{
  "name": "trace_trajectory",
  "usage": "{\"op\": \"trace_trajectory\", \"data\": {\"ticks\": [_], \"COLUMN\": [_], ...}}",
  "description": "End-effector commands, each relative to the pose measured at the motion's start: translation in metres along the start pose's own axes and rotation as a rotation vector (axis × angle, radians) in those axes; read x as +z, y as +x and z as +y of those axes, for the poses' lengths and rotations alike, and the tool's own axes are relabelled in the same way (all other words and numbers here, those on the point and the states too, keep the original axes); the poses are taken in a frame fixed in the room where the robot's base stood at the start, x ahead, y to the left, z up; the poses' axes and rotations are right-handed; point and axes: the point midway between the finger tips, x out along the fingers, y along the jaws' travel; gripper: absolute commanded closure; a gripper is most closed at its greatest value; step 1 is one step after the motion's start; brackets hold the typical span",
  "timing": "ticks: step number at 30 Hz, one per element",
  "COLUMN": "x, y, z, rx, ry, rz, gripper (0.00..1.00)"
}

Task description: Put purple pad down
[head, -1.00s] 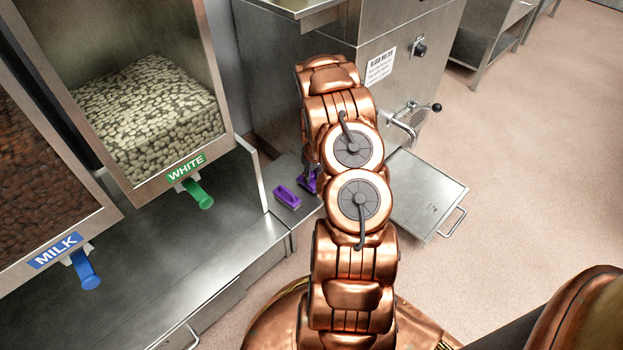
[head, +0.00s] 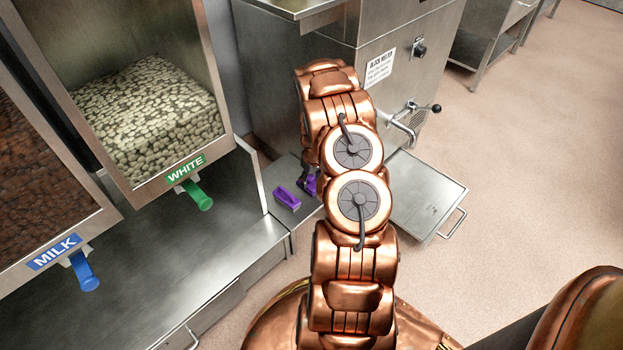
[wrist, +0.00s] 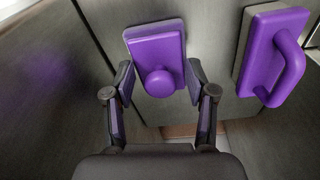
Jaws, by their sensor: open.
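A purple pad with a round knob (wrist: 158,52) lies flat on the grey steel surface in the wrist view. My gripper (wrist: 159,84) is open, with one finger on each side of the knob and a gap on both sides. In the head view, this knob pad (head: 311,185) shows only in part behind my arm. A second purple block with a loop handle (wrist: 277,55) lies to its right in the wrist view, apart from it. It also shows in the head view (head: 287,198), left of my gripper.
The small steel ledge (head: 277,177) sits between the dispenser counter (head: 190,255) and the block melter (head: 385,85). The white (head: 150,110) and milk (head: 40,170) chocolate bins stand at left. A steel tray (head: 425,195) juts out at right. Open floor lies further right.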

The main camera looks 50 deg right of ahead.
Motion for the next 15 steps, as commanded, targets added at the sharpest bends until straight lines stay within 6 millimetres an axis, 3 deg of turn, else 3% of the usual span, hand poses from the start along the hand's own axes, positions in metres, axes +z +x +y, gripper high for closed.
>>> {"op": "trace_trajectory", "data": {"ticks": [5,15], "x": [-0.002,-0.001], "y": [-0.014,-0.076], "z": [0.001,0.000], "rx": [0.002,0.001], "ry": [0.000,0.000], "rz": [0.003,0.002], "gripper": [0.44,0.44]}}
